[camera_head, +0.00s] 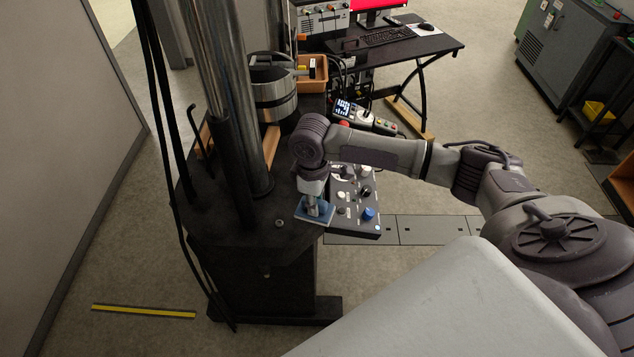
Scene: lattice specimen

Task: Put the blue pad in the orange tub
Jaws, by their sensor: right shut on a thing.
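My right gripper (316,206) reaches down from above and is shut on the pad. I cannot tell whether the pad still touches the surface. The orange tub (323,72) stands farther back on the machine's top, behind the round metal cylinder, which hides part of it. Something dark shows at the tub. My left gripper is not in view.
A metal column (230,100) and a round cylinder (273,98) stand on the machine base. A control panel with knobs (345,222) is just right of the gripper, and a handheld controller (352,112) lies behind. A black desk (415,46) stands at the back.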

